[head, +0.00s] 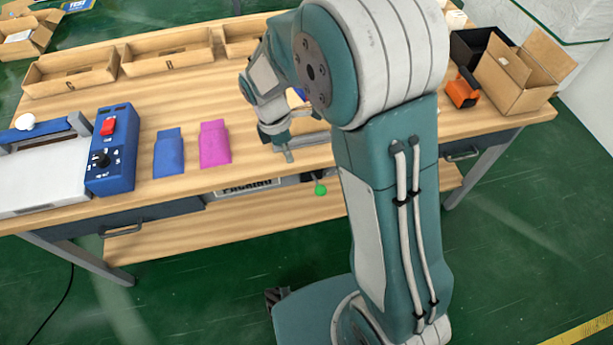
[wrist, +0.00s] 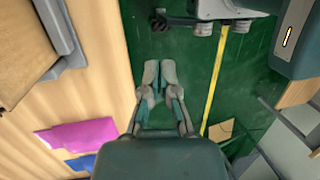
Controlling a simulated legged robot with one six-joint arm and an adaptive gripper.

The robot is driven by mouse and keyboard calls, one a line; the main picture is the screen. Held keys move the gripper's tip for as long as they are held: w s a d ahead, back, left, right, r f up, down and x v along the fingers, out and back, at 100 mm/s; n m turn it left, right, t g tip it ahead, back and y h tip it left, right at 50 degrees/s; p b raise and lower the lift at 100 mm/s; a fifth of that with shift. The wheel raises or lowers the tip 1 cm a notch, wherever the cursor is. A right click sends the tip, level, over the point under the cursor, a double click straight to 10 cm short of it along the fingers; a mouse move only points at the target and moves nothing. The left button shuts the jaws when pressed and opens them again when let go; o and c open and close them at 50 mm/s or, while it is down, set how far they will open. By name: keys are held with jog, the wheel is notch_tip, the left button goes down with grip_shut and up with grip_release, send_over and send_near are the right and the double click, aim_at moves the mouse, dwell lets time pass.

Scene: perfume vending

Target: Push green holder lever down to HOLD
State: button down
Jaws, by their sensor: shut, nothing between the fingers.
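The green holder lever's round knob (head: 320,189) shows in the head view, just below the front edge of the table, right of the PACKING sign. Its arm is mostly hidden beneath the table edge and behind my arm. My gripper (head: 289,157) is shut and empty, near the table's front edge, up and to the left of the knob in the picture and apart from it. In the wrist view my gripper's fingertips (wrist: 159,72) are together, over the green floor just past the table edge. I cannot make out the knob in the wrist view.
A magenta pouch (head: 215,144) and a blue pouch (head: 169,153) lie on the table left of my gripper. A blue control box (head: 112,150) with a red switch stands further left. Open cardboard trays (head: 70,72) line the back.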

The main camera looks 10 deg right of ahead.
send_near(316, 182)
jog(key=s+a+f, duration=0.3)
jog(key=s+a, duration=0.1)
jog(key=d+f, duration=0.2)
jog(key=d, duration=0.1)
jog(key=shift+s+d+f, duration=0.15)
jog(key=shift+s, duration=0.25)
jog(key=shift+s+f, duration=0.25)
